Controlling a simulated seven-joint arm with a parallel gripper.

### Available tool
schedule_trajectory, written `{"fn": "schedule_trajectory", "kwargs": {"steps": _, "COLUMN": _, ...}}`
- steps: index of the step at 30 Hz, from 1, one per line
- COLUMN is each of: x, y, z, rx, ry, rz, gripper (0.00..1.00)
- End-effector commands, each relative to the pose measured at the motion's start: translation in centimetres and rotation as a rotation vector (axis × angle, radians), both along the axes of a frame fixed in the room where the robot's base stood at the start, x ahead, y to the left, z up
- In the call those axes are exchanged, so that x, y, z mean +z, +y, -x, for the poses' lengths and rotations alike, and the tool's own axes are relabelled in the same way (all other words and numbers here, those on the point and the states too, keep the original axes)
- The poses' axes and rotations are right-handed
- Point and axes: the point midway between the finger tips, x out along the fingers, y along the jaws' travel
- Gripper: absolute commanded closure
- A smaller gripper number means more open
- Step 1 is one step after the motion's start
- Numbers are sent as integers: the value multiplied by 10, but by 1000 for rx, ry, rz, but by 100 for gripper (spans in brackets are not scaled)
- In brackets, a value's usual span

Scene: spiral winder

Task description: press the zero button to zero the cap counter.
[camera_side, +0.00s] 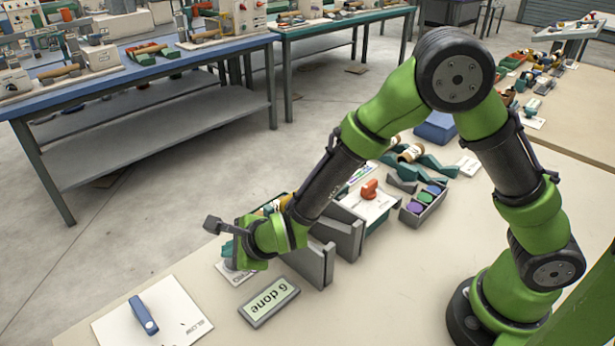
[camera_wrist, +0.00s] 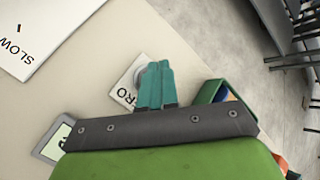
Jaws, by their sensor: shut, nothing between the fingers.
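The zero button's white plate (camera_wrist: 124,92) shows in the wrist view with the letters "RO" visible; the rest of the word is hidden behind my fingers. A grey rounded edge, perhaps the button, shows beside the fingertips, mostly covered. My gripper (camera_wrist: 157,66) has its teal fingers shut together with nothing between them, over the plate. I cannot tell whether the tips touch the button. In the side view the plate (camera_side: 232,275) lies under my wrist. The cap counter (camera_side: 269,302) shows "6 done" upside down; its corner is in the wrist view (camera_wrist: 52,140).
A white "SLOW" plate (camera_side: 115,329) with a blue lever (camera_side: 143,315) lies at the front left. Grey upright walls (camera_side: 315,264) stand close right of my wrist. A grey tray (camera_side: 424,210) holds coloured caps. The table between counter and lever plate is bare.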

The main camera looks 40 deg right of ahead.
Motion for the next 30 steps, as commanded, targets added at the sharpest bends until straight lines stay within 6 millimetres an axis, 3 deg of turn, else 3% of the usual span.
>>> {"fn": "schedule_trajectory", "kwargs": {"steps": 30, "x": -10, "y": 0, "z": 0, "rx": -1, "ry": 0, "rz": 1, "gripper": 100}}
